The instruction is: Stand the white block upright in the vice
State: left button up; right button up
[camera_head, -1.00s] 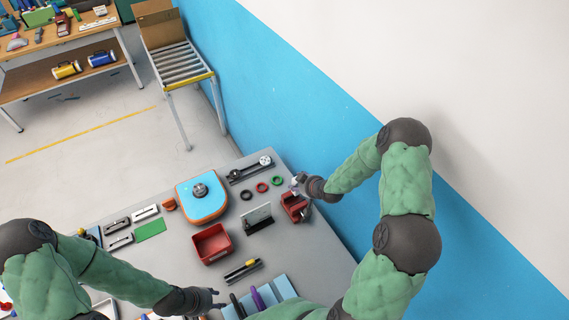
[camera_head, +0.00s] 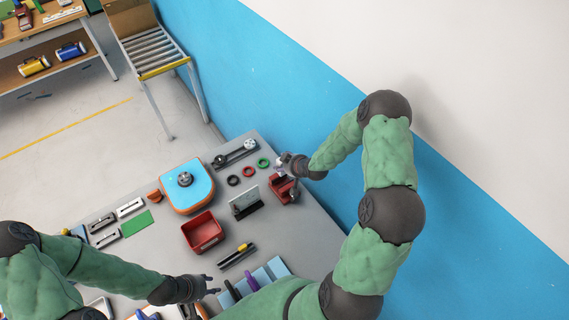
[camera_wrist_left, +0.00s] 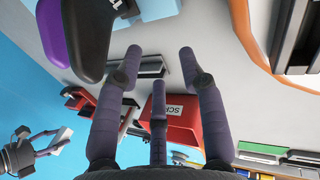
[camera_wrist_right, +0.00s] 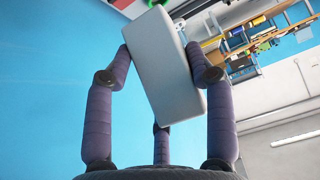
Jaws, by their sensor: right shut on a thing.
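The white block (camera_wrist_right: 165,65) is held between the fingers of my right gripper (camera_wrist_right: 165,62). It looks tilted in the right wrist view. In the head view my right gripper (camera_head: 281,164) is just behind and above the red vice (camera_head: 284,190), and the block is small and mostly hidden there. I cannot tell whether the block touches the vice. The block also shows at the left of the left wrist view (camera_wrist_left: 62,137). My left gripper (camera_head: 211,285) is open and empty near the table's front; its fingers are spread in the left wrist view (camera_wrist_left: 160,65).
A dark stand with an upright plate (camera_head: 244,201) is just left of the vice. The blue wall (camera_head: 320,100) is close behind the right arm.

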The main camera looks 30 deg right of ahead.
pick_arm(q)
jog(key=shift+f+b, duration=1.75)
jog(key=shift+f, duration=0.25)
pick_arm(e)
jog(key=shift+w+f, duration=0.1)
jog(key=shift+f, duration=2.05)
pick_arm(q)
jog(key=shift+f+b, duration=0.7)
jog(key=shift+f+b, duration=0.5)
pick_arm(e)
jog(key=shift+f, duration=0.5)
pick_arm(q)
jog(key=shift+f+b, duration=0.35)
pick_arm(e)
jog(key=shift+f, duration=0.35)
pick_arm(q)
jog(key=shift+d+f+b, duration=0.1)
jog(key=shift+f+b, duration=0.15)
jog(key=shift+b, duration=0.05)
pick_arm(e)
jog(key=shift+d+f, duration=0.15)
jog(key=shift+f, duration=0.15)
